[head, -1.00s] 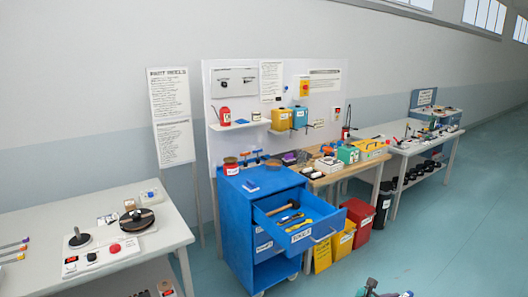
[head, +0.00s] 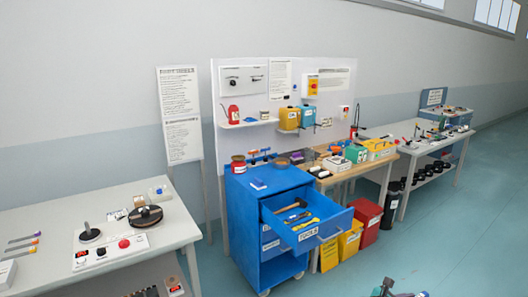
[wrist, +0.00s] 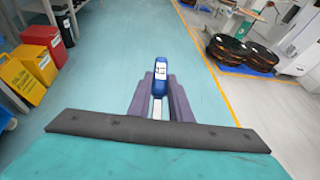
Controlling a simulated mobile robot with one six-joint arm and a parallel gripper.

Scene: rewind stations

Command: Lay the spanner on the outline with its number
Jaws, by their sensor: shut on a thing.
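In the wrist view my gripper (wrist: 160,82) is shut on the spanner (wrist: 160,68). Its blue end with a white label sticks out past the two purple fingers, and a pale metal shank lies between them. The label's number is too small to read. Blue-green floor lies beyond it. In the head view a blue tool cabinet (head: 243,222) has its top drawer (head: 318,235) pulled open. A hammer (head: 293,206) and yellow tools (head: 306,223) lie in the drawer. I cannot make out the outlines or their numbers.
A wooden bench (head: 375,165) stands right of the cabinet, with a yellow bin (head: 350,240) and a red bin (head: 367,218) beside it. A grey table (head: 50,215) is at left. Black reels (wrist: 228,50) stand at right in the wrist view.

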